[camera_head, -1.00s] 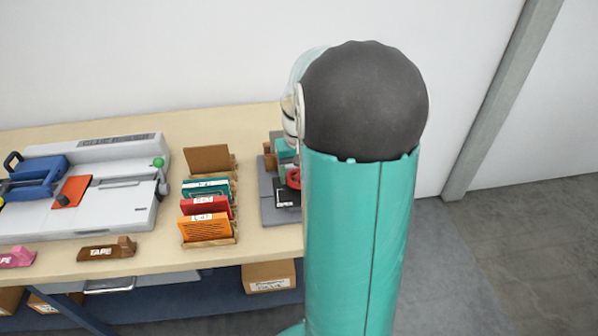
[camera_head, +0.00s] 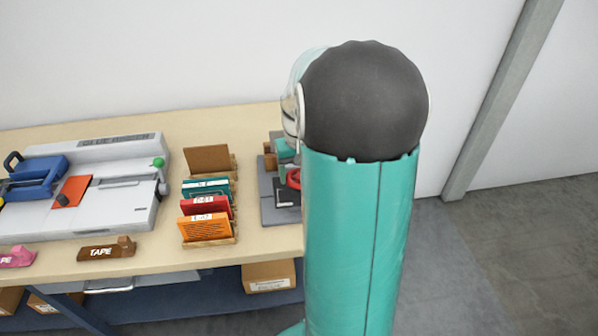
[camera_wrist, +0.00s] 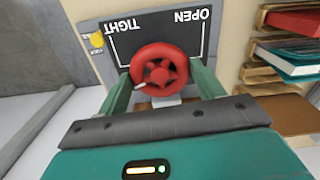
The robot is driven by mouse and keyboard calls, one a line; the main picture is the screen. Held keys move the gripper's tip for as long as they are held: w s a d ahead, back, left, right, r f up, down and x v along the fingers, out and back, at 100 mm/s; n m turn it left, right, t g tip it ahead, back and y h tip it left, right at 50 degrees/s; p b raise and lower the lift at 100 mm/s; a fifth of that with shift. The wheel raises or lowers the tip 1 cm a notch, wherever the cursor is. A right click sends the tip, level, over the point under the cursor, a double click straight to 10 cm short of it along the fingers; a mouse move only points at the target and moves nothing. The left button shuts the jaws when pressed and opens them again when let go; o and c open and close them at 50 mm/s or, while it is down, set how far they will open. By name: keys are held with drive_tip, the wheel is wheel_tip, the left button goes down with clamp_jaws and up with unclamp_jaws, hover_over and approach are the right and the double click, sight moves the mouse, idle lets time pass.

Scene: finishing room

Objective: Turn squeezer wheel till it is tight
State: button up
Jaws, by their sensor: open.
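The red squeezer wheel (camera_wrist: 160,70) is in the upper middle of the wrist view, in front of a dark plate (camera_wrist: 118,48) marked TIGHT on the left and OPEN on the right, both upside down. A small pale mark shows at the wheel's lower left. My gripper (camera_wrist: 161,78) is open, with one green finger on each side of the wheel; I cannot tell whether they touch it. In the head view, the wheel (camera_head: 293,178) and the squeezer's grey base (camera_head: 268,204) show at the table's right end, partly hidden by my arm.
A wooden rack (camera_head: 222,240) with orange, red and green booklets stands left of the squeezer; its booklets also show in the wrist view. Further left are a grey-white machine (camera_head: 120,205) and a brown tape dispenser (camera_head: 108,249). A wall (camera_head: 180,60) is behind.

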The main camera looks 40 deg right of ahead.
sight(299, 177)
drive_tip(key=o, duration=1)
wheel_tip(299, 177, up, 14)
drive_tip(key=shift+f, duration=0.1)
